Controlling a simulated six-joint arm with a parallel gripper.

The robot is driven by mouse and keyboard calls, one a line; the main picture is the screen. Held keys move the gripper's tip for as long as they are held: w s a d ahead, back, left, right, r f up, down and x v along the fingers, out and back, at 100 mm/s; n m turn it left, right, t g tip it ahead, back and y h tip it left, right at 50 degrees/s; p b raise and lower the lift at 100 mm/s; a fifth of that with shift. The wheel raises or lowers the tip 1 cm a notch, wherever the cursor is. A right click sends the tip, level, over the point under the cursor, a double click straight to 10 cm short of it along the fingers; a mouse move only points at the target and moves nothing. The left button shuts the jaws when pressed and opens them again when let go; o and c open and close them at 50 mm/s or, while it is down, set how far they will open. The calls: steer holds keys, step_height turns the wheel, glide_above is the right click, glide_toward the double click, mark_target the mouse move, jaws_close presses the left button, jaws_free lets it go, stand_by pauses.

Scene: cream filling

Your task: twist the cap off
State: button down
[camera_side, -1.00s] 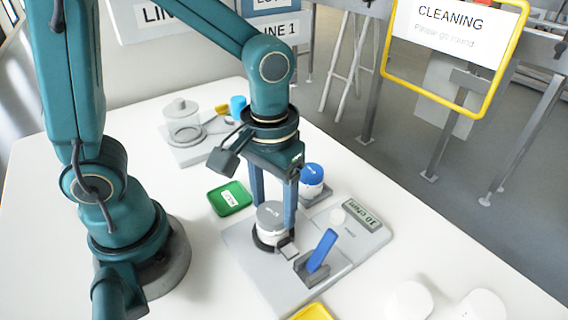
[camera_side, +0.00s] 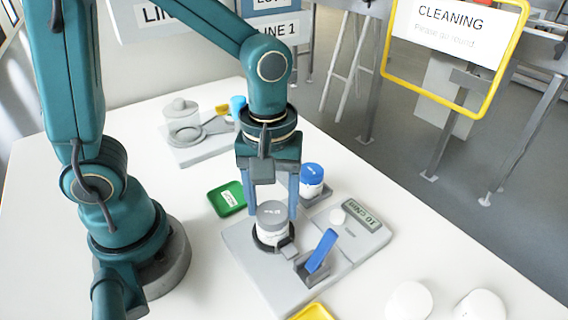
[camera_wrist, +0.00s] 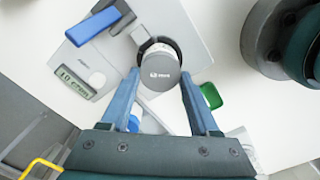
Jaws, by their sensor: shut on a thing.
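A white jar (camera_side: 270,238) with a grey cap (camera_side: 271,210) stands upright in a dark ring on the grey fixture (camera_side: 243,240). In the wrist view the round grey cap (camera_wrist: 160,68) shows from above, level and with small print. My gripper (camera_side: 271,211) points straight down with one finger on each side of the cap. In the wrist view the fingertips (camera_wrist: 160,78) flank the cap's near sides, shut on it. The cap still sits on the jar; whether its thread is loose I cannot tell. A blue lever (camera_side: 322,250) stands tilted beside the jar.
A display (camera_side: 362,215) on the fixture reads about 10 cNm. A green tray (camera_side: 227,198) lies left of the jar, and a blue-capped jar (camera_side: 312,180) stands behind. A yellow tray (camera_side: 312,312) is in front. White rounded objects (camera_side: 409,300) lie at front right.

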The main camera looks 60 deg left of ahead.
steer(key=n, duration=0.5)
steer(key=shift+s, duration=0.3)
steer(key=shift+n, duration=0.3)
steer(key=n, duration=0.5)
steer(key=shift+s, duration=0.1)
steer(key=shift+c, duration=1)
jaws_free()
steer(key=m, duration=0.3)
steer(key=shift+w+a, duration=0.1)
steer(key=shift+w, duration=0.15)
steer(key=shift+m, duration=1.4)
